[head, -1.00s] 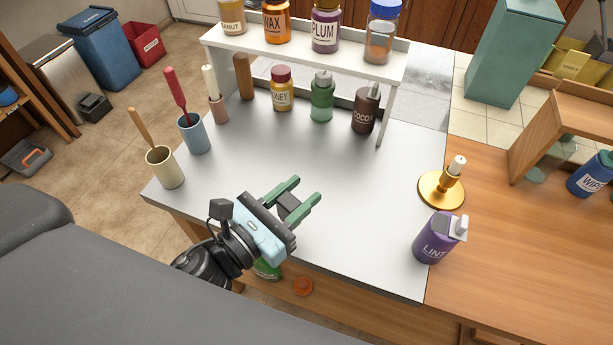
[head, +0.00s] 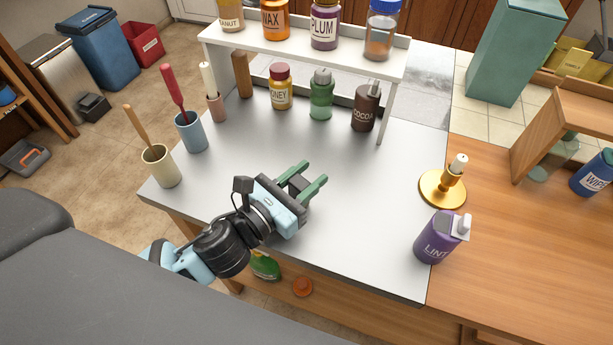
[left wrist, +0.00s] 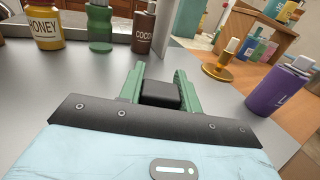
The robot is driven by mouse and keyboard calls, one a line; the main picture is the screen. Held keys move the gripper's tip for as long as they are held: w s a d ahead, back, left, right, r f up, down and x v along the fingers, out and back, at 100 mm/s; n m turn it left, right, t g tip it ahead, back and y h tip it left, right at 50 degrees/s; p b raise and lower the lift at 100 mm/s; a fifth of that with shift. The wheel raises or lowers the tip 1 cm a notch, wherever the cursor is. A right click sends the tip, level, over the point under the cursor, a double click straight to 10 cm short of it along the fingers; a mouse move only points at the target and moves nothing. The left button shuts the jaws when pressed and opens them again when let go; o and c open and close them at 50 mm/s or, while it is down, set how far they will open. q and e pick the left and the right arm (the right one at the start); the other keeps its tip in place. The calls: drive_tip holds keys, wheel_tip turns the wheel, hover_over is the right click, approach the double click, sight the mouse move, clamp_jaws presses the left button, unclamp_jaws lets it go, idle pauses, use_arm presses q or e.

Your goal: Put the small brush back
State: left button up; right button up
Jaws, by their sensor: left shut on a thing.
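My left gripper (head: 315,171) is low over the middle of the grey table (head: 350,235), its green fingers pointing away from me. It is shut on a dark block (head: 297,185), which also shows between the fingers in the left wrist view (left wrist: 160,94). I cannot tell whether this block is the small brush. A beige cup (head: 162,168) with a wooden handle (head: 137,127), a blue cup (head: 191,134) with a red handle (head: 172,90) and a pink cup (head: 216,107) with a white stick (head: 208,78) stand along the left edge. My right gripper is not in view.
Honey (head: 281,90), green (head: 321,100) and cocoa (head: 364,108) containers stand below a white shelf (head: 394,90) holding several jars. A gold candle holder (head: 442,190) and a purple LINT bottle (head: 436,240) stand at right. The table's middle is clear.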

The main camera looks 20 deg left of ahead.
use_arm(q)
drive_tip(key=shift+f, duration=0.15)
drive_tip(key=o, duration=1)
drive_tip(key=shift+r, duration=0.2)
drive_tip(key=b+v, duration=0.1)
drive_tip(key=v, duration=0.8)
drive_tip(key=shift+s+a+f+b, duration=0.15)
drive_tip(key=shift+s+a+b, duration=0.05)
drive_tip(key=shift+s+b, duration=0.2)
drive_tip(key=shift+v, duration=1)
